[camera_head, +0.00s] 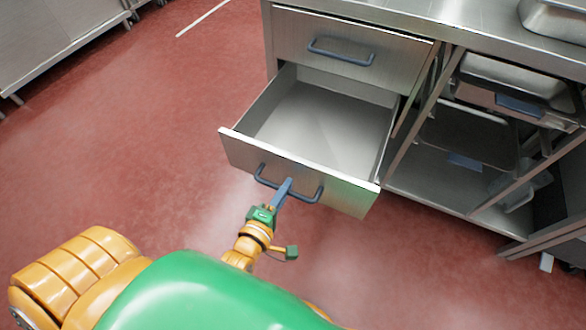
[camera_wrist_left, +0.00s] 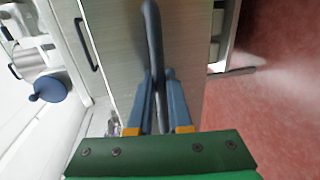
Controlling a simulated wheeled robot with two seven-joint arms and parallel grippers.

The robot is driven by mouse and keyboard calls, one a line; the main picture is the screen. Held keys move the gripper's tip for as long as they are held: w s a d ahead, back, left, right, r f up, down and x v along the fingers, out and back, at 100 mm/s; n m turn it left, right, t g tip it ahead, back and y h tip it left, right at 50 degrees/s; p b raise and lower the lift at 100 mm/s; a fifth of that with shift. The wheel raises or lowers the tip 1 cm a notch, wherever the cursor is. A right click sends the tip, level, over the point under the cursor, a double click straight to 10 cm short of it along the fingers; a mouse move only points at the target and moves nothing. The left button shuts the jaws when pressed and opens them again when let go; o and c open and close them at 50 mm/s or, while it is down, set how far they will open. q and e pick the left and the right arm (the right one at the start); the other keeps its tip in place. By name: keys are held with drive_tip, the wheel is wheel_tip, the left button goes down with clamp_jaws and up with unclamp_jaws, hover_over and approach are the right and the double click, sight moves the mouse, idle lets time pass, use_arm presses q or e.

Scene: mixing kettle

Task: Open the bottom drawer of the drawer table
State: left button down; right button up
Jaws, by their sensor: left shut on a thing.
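The steel drawer table stands at the upper right in the head view. Its bottom drawer (camera_head: 240,152) is pulled well out, and its inside looks empty. The top drawer (camera_head: 300,32) is shut. My left gripper (camera_head: 285,187) is shut on the dark blue handle (camera_head: 313,197) of the bottom drawer, near the handle's middle. In the left wrist view the gripper's blue fingers (camera_wrist_left: 160,88) sit on either side of the handle bar (camera_wrist_left: 154,40), in front of the drawer's front panel. My right gripper is not in view.
Right of the drawers, an open frame holds steel trays (camera_head: 470,133) and a clear container (camera_head: 520,190) on a lower shelf. A steel pan (camera_head: 555,18) sits on the tabletop. Another steel unit (camera_head: 50,40) stands at the upper left. The red floor (camera_head: 140,140) left of the drawer is clear.

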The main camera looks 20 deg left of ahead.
use_arm(q)
drive_tip(key=shift+s, duration=0.75)
drive_tip(key=c, duration=0.8)
unclamp_jaws()
drive_tip(key=shift+c, duration=0.2)
drive_tip(key=shift+s, duration=0.1)
drive_tip(key=p+v, duration=0.1)
drive_tip(key=v, duration=0.6)
